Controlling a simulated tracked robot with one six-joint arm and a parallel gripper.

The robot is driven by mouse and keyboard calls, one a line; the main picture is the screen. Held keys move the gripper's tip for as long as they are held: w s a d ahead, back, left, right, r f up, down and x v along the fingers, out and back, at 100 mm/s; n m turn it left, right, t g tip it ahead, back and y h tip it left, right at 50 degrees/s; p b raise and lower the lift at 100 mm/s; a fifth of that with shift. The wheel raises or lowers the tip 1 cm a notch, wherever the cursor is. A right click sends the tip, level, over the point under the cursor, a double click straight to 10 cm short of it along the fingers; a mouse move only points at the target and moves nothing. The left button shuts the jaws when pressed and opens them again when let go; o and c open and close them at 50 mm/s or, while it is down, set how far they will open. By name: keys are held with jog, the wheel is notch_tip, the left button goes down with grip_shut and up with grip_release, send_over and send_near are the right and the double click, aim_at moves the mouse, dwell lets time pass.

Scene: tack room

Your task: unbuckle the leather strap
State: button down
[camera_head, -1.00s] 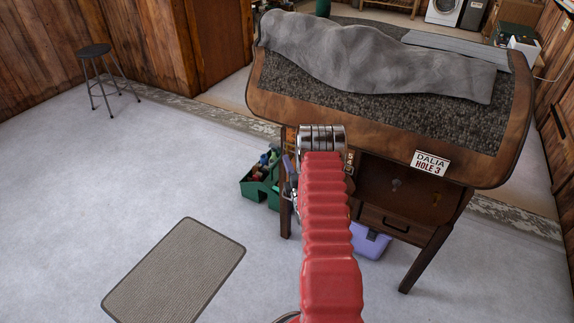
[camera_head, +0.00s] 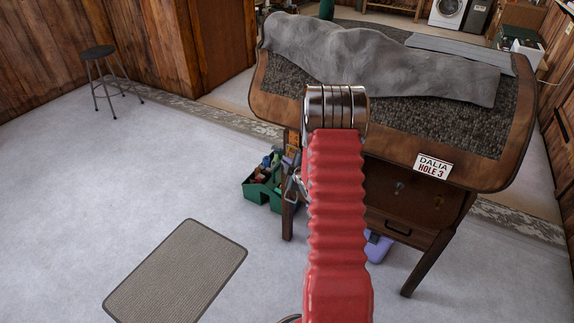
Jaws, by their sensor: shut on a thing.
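My red ribbed arm (camera_head: 336,220) with its bright metal end rings (camera_head: 336,108) reaches up in front of the wooden table (camera_head: 395,140). My gripper does not show clearly; it seems hidden behind the arm. A small shiny metal part (camera_head: 298,184) shows at the arm's left edge, and I cannot tell what it belongs to. I cannot make out the leather strap or its buckle.
A grey cloth (camera_head: 385,68) lies over the table's dark speckled top. A sign reading "DALIA HOLE 3" (camera_head: 432,166) is on its front. A green caddy (camera_head: 263,190) and a purple box (camera_head: 378,247) sit low by it. A mat (camera_head: 177,272) and stool (camera_head: 97,55) stand left; floor between is clear.

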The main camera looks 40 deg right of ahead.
aim_at(287, 153)
jog(key=shift+d+r+m+g+y, duration=0.15)
jog(key=shift+r+m+g+y, duration=0.5)
jog(key=shift+r+y, duration=0.3)
jog(key=shift+d+r+m+g+y, duration=0.15)
jog(key=shift+r+m+g+y, duration=0.4)
jog(key=shift+r+m+y, duration=0.3)
jog(key=shift+w+r, duration=0.1)
jog(key=shift+r, duration=0.15)
jog(key=c, duration=1.9)
grip_release()
jog(key=shift+f, duration=0.1)
jog(key=shift+a, duration=0.1)
jog(key=v, duration=1.3)
jog(key=shift+s+r, duration=0.25)
jog(key=shift+r, duration=0.05)
